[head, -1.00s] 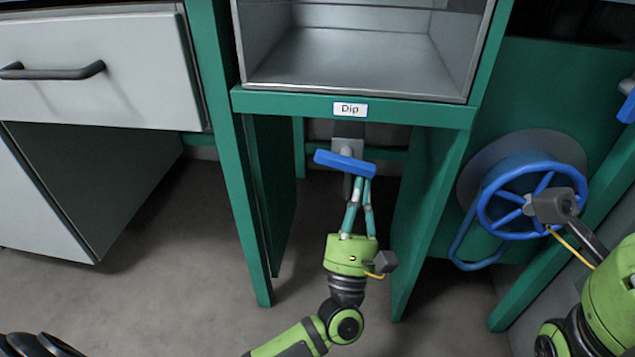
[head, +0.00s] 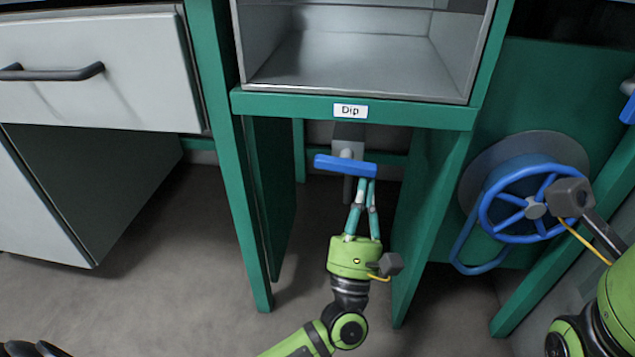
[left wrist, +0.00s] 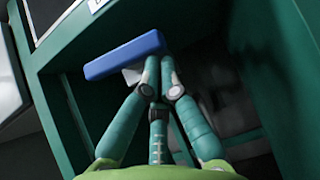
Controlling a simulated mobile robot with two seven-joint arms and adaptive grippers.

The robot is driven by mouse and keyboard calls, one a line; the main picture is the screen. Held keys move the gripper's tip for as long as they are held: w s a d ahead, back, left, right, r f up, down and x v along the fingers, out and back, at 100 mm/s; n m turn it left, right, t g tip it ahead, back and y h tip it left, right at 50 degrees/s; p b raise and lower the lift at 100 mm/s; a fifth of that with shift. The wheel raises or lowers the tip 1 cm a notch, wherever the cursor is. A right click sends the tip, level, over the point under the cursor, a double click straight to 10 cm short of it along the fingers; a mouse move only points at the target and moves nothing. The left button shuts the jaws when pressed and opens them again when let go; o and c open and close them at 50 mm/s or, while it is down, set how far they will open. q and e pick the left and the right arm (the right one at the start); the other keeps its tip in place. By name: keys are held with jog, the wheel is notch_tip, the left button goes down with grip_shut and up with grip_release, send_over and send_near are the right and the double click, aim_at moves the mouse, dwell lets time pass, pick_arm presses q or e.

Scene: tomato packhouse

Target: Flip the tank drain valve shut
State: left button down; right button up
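The drain valve has a blue bar handle (head: 333,163) on a grey mount under the tank (head: 350,68) labelled "Dip". The handle lies nearly crosswise, its right end slightly lower. It also shows in the left wrist view (left wrist: 122,55). My left gripper (head: 366,181) is below the handle's right end, its teal fingertips close together and at or against the handle. I see nothing between the fingers; exact contact is unclear. In the left wrist view the fingertips (left wrist: 160,62) cover part of the handle's lower edge. My right gripper's fingers are hidden beyond the right edge.
Green frame legs (head: 243,200) stand on both sides of my left gripper, leaving a narrow bay. A blue handwheel (head: 500,228) is at the right, behind my right wrist. A grey drawer (head: 95,95) is at the left.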

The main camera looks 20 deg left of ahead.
dwell(0.3)
pick_arm(q)
jog(key=v, duration=1.2)
jog(key=shift+r, duration=0.1)
